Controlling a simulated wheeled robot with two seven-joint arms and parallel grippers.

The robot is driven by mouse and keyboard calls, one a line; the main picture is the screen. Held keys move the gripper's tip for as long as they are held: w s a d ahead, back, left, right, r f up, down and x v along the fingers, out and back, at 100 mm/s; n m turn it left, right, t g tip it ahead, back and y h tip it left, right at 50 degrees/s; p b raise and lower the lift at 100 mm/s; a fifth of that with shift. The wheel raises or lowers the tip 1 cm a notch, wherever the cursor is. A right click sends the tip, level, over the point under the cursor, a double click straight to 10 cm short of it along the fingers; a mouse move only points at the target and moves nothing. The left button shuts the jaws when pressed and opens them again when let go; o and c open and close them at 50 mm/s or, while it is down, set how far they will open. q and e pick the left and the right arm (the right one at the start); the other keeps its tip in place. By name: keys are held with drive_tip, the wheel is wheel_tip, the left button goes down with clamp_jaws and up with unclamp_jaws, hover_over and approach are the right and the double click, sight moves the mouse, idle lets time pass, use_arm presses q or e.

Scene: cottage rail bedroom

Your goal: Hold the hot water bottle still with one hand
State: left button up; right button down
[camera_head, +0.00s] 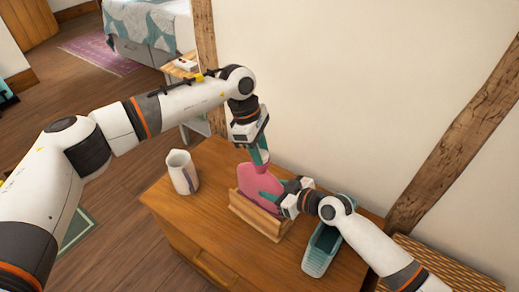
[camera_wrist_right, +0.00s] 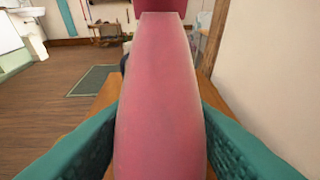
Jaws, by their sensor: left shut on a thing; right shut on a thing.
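The pink hot water bottle (camera_head: 254,182) stands upright in a wooden holder (camera_head: 258,216) on the wooden cabinet top. My right gripper (camera_head: 284,193) is shut on the bottle's body from the right. In the right wrist view the bottle (camera_wrist_right: 160,100) fills the middle, with teal fingers of the right gripper (camera_wrist_right: 160,140) on both sides. My left gripper (camera_head: 262,157) points down from above, shut at the bottle's neck and top. Its fingers partly hide the top, so I cannot tell whether it grips the neck or a stopper.
A white jug (camera_head: 182,172) stands on the cabinet (camera_head: 202,212) to the left of the holder. A wall rises close behind. The front left of the top is clear.

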use_arm(q)
drive_tip(key=o, duration=1.2)
drive_tip(key=shift+c, duration=0.2)
drive_tip(key=v, duration=1.2)
drive_tip(key=shift+w+a, duration=0.1)
use_arm(e)
drive_tip(key=c, duration=0.7)
unclamp_jaws()
drive_tip(key=v, duration=1.2)
